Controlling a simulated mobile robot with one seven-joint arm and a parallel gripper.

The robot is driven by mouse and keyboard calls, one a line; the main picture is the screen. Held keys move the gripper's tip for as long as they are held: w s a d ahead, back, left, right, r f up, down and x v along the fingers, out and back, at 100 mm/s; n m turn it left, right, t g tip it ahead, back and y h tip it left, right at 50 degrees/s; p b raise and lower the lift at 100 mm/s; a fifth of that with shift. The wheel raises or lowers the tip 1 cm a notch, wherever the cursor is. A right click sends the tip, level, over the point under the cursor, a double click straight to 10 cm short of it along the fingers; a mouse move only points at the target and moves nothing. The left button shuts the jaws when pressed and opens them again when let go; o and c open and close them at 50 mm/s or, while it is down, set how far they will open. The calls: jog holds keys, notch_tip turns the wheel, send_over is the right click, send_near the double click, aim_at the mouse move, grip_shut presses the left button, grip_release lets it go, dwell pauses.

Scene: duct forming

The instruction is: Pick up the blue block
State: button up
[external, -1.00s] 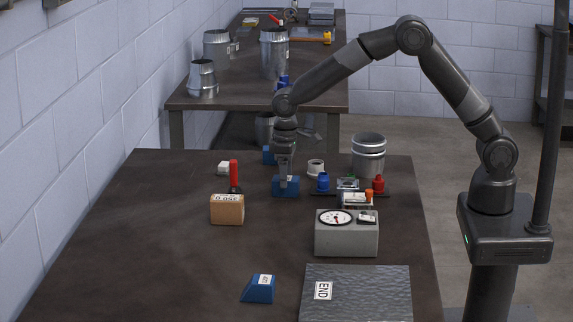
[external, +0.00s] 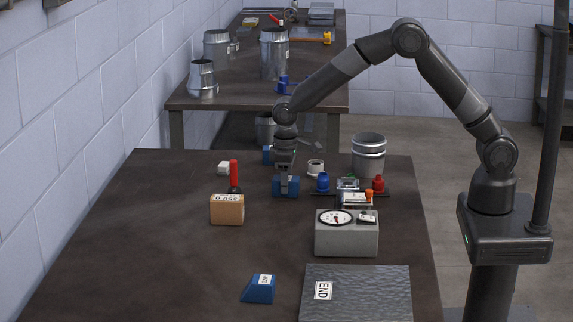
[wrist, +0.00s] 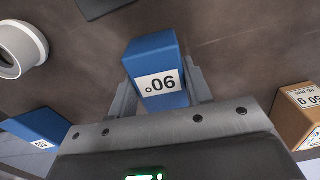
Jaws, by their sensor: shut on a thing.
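A blue block (external: 295,187) stands at the far middle of the near table. My gripper (external: 286,182) points down over it with its fingers closed around the block's sides. In the wrist view the block (wrist: 152,55) sits between the two grey fingers, its white label showing "90" upside down. I cannot tell whether it is clear of the table. A second blue block (external: 267,155) is partly hidden behind my arm. A blue wedge-shaped block (external: 258,291) with a white label lies at the front of the table.
A tan block (external: 227,212) and a red-handled tool (external: 234,173) stand to the left. A white ring (external: 315,167), blue and red fittings and a grey gauge box (external: 346,240) are to the right. A metal plate (external: 380,295) lies front right. The table's left side is clear.

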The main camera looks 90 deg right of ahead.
jog(key=shift+c, duration=1.4)
